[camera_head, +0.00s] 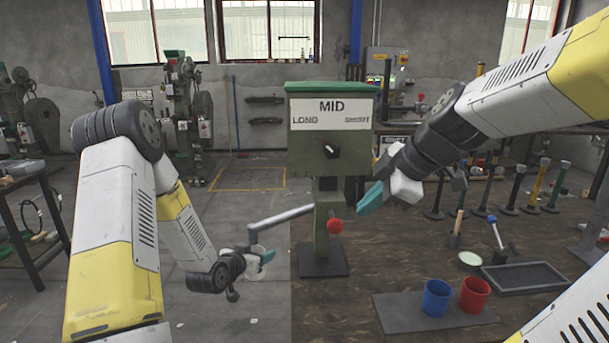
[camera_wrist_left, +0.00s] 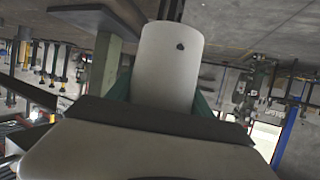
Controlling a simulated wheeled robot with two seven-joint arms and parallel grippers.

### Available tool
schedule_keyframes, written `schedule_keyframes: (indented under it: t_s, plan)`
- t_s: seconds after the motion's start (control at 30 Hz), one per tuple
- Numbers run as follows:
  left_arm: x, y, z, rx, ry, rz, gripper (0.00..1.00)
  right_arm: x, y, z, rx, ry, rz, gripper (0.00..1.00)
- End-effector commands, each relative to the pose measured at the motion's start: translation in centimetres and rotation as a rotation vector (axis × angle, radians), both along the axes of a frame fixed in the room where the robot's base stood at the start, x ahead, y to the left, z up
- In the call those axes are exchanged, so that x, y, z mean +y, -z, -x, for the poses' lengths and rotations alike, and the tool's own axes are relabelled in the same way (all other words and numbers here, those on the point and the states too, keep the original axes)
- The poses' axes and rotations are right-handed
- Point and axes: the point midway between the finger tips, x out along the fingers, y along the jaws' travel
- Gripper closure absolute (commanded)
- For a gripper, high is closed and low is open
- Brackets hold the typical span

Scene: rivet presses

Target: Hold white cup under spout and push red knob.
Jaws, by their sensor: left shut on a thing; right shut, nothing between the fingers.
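The green press (camera_head: 330,125) labelled MID has a grey spout (camera_head: 285,218) reaching left and bending down, and a red knob (camera_head: 335,226) on its post. My left gripper (camera_head: 265,258) is shut on the white cup (camera_head: 254,272), just under the spout's end. The cup's inside is hidden. My right gripper (camera_head: 370,199) is shut and empty, above and right of the red knob, apart from it.
A blue cup (camera_head: 436,297) and a red cup (camera_head: 474,294) stand on a dark mat (camera_head: 396,313) at the right. A black tray (camera_head: 527,278) and a round pale-green dish (camera_head: 470,259) lie behind them. Several upright tools line the table's back right. The table before the press is clear.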

Motion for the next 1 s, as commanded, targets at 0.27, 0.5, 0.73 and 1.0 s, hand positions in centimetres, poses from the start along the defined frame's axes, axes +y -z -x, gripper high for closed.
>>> schedule_keyframes:
  t_s: [0.27,0.5,0.73,1.0]
  plan:
    - [0.0,0.2,2.3,0.001,0.0,0.0,0.8,0.0,0.0,0.0,0.0,0.0,0.0,1.0]
    - [0.0,0.4,4.2,0.001,0.0,0.0,0.8,0.0,0.0,0.0,0.0,0.0,0.0,1.0]
    - [0.0,0.6,6.0,0.001,-0.001,-0.001,0.8,0.0,0.0,0.0,0.0,0.0,0.0,1.0]
    - [0.0,0.8,8.1,0.001,-0.001,-0.001,0.8,0.0,0.0,0.0,0.0,0.0,0.0,1.0]
